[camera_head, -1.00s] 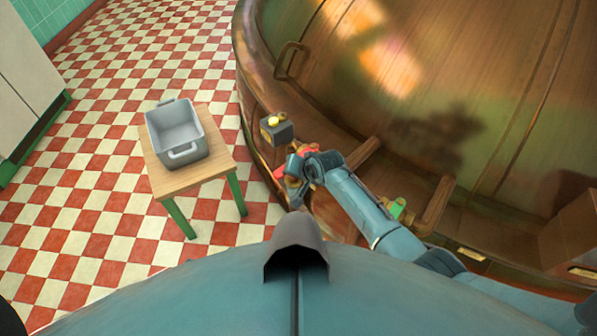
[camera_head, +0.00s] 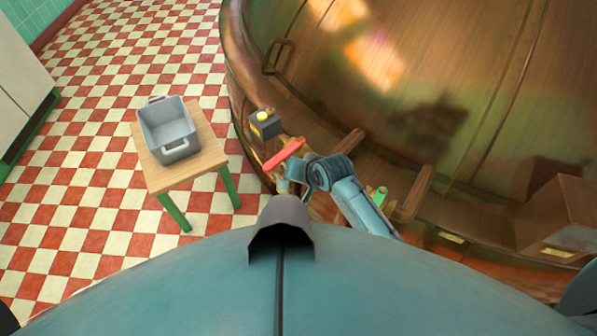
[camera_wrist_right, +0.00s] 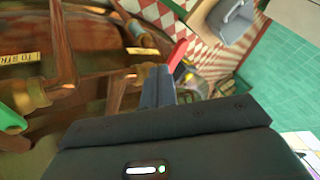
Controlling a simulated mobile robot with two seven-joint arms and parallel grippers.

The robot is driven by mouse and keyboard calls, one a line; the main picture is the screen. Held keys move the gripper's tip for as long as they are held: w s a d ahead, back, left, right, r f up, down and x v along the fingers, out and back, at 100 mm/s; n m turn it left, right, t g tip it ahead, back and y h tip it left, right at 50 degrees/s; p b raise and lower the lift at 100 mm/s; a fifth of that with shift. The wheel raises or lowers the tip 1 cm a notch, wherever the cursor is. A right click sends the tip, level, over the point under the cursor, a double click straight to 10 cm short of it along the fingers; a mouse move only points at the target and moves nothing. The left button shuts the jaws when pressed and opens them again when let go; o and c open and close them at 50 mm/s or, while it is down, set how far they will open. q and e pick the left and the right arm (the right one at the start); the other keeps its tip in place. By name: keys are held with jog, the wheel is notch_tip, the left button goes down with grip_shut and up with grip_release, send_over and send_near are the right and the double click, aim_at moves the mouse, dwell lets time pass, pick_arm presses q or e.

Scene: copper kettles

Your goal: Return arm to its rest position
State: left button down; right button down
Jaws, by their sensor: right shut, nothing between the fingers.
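My right arm comes in from the right in the head view and bends at a dark wrist joint. My right gripper (camera_wrist_right: 157,88) shows in the right wrist view, with its blue-grey fingers together and nothing seen between them. A red lever (camera_head: 283,155) on the copper kettle (camera_head: 400,80) lies just past the arm's end. It also shows beyond the fingertips in the right wrist view (camera_wrist_right: 177,54); contact cannot be told. My left gripper is not in view.
A dark box with a yellow button (camera_head: 265,124) stands beside the lever. A green-handled valve (camera_head: 379,195) and wooden handles lie close to the arm. A small table (camera_head: 210,158) holds a grey bin (camera_head: 169,130). The checkered floor at left is otherwise clear.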

jog(key=shift+s+d+r, duration=0.1)
jog(key=shift+s+r, duration=0.25)
jog(key=shift+r, duration=0.05)
dwell(0.4)
jog(key=s+d+r+n+g+h, duration=0.15)
jog(key=s+d+r, duration=0.25)
jog(key=s+d, duration=0.75)
jog(key=s+d+r+n+g+h, duration=0.1)
jog(key=s+d+r+n+h, duration=0.15)
jog(key=s+d+r, duration=0.8)
jog(key=w+a+f+t+y, duration=0.1)
jog(key=a+f+t, duration=0.2)
jog(key=f, duration=0.5)
jog(key=w+a+f+n+t+y, duration=0.1)
jog(key=a+f+t, duration=0.2)
jog(key=a+f, duration=0.2)
jog(key=shift+w+a+f+y, duration=0.15)
jog(key=shift+w+f+y, duration=0.2)
jog(key=shift+f, duration=1.15)
jog(key=shift+s, duration=0.1)
